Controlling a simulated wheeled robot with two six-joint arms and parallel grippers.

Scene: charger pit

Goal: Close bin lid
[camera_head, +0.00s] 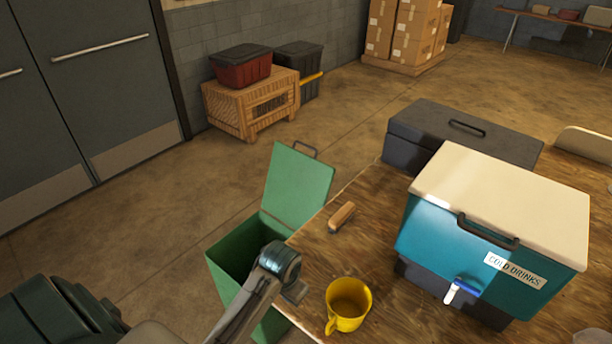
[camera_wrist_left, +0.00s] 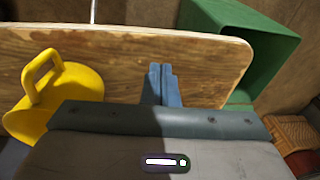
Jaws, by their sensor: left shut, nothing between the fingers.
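The green bin (camera_head: 228,256) stands on the floor against the table's left edge. Its green lid (camera_head: 298,181) is open, raised and tilted back at the far side, with a dark handle at its top. Green of the bin (camera_wrist_left: 262,35) also shows at the upper right of the left wrist view. My left gripper (camera_head: 295,291) is beside the table corner, in front of the bin's near right side and below the lid. Its fingers (camera_wrist_left: 163,84) are together and empty in the left wrist view. My arm hides part of the bin. My right gripper is not in view.
A yellow mug (camera_head: 348,304) stands on the wooden table (camera_head: 385,218) right of my left gripper. A brush (camera_head: 342,217), a teal cooler (camera_head: 450,240) and a dark toolbox (camera_head: 405,135) are also there.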

